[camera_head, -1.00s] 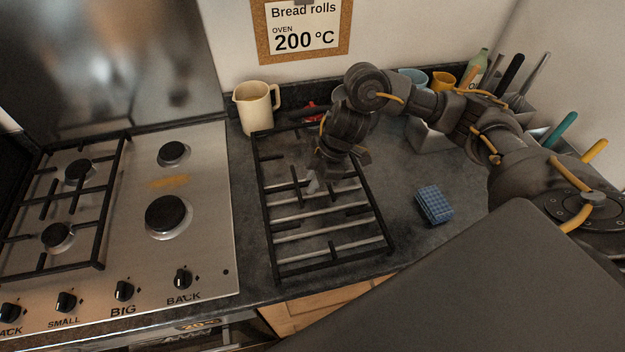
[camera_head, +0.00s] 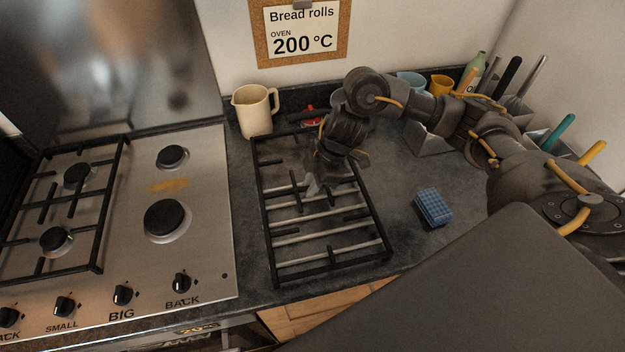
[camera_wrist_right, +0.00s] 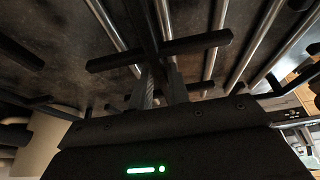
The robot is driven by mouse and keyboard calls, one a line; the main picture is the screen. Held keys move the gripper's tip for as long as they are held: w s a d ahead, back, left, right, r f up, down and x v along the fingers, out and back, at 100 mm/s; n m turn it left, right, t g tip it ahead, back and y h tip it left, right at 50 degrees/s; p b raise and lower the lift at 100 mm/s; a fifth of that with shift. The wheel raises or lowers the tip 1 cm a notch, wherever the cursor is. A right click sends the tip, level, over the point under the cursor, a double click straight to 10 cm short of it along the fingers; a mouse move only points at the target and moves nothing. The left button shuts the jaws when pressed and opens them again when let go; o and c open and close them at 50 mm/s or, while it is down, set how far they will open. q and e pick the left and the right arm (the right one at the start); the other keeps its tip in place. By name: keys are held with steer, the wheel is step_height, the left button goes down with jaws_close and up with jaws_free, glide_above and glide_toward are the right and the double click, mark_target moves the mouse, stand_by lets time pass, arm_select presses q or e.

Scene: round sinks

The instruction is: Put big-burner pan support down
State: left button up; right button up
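The big-burner pan support (camera_head: 330,264), a black rectangular grate with several crossbars, is over the dark worktop right of the hob. I cannot tell whether it touches the worktop. My right gripper (camera_head: 314,184) points down at its middle from behind. In the right wrist view, the fingers (camera_wrist_right: 162,82) are close together around a bar of the pan support (camera_wrist_right: 195,42) and look shut on it. The hob (camera_head: 203,250) has its right half uncovered, with a big burner (camera_head: 167,220) and a back burner (camera_head: 172,157). My left gripper is out of view.
Another pan support (camera_head: 103,235) covers the hob's left burners. A cream jug (camera_head: 254,112) and a red item (camera_head: 308,117) stand behind the held support. A blue sponge (camera_head: 433,207) lies to its right. Knobs (camera_head: 122,295) line the hob's front.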

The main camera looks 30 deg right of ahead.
steer(key=shift+s+f, duration=0.2)
steer(key=shift+s, duration=0.25)
steer(key=w+v, duration=0.1)
steer(key=v, duration=1.2)
steer(key=shift+s+a+r, duration=0.15)
steer(key=shift+s+a, duration=0.1)
